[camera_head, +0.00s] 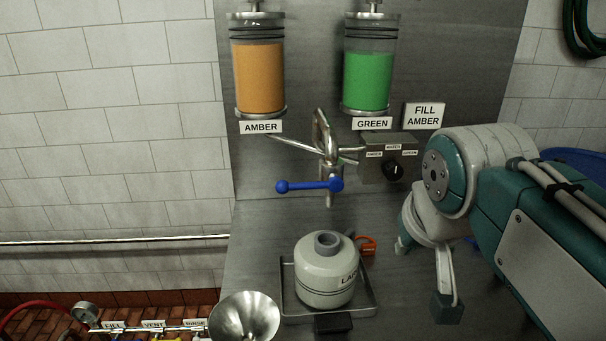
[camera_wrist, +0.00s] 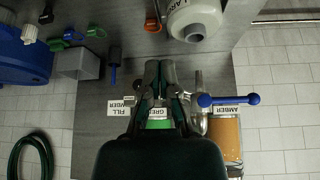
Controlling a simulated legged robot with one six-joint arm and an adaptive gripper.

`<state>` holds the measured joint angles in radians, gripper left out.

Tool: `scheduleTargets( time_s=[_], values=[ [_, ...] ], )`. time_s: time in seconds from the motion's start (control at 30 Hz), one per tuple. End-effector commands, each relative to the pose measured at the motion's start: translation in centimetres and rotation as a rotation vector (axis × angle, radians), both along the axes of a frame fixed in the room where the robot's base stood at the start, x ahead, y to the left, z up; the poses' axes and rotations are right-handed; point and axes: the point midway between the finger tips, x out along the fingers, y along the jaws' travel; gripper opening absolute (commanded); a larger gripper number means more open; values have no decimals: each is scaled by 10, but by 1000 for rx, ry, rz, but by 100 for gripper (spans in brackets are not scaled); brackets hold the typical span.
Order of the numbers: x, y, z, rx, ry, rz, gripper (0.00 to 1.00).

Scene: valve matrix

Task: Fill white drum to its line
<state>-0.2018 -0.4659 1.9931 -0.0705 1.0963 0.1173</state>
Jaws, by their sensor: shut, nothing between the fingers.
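The white drum (camera_head: 322,279), with a grey open neck, stands upright below the spout (camera_head: 329,198); its fill level is hidden. It also shows in the wrist view (camera_wrist: 188,17). The blue valve lever (camera_head: 308,186) lies horizontal across the spout, ball end to the left. The amber cylinder (camera_head: 258,78) and green cylinder (camera_head: 367,82) hang above. The selector box (camera_head: 372,171) has a black knob (camera_head: 392,170); its pointing is too small to tell. A sign (camera_head: 424,115) reads FILL AMBER. My gripper (camera_wrist: 160,66) is shut and empty, beside the lever in the wrist view.
The drum stands on a grey tray (camera_head: 369,309). A metal funnel (camera_head: 245,316) and labelled pipework (camera_head: 151,325) are at lower left. An orange clip-like object (camera_head: 367,246) lies behind the drum. A blue container (camera_wrist: 22,58), colored caps and a grey box (camera_wrist: 78,63) are at the wrist view's left.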

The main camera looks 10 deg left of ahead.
Motion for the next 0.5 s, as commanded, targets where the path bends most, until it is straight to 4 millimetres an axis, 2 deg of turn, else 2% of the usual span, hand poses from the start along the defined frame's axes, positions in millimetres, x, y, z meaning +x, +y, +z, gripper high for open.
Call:
scheduleTargets(
  time_s=[0.2,0.5],
  values=[
    [33,33,48,-1,-16,36,0],
    [67,85,103,6,-39,73,0]
  ],
)
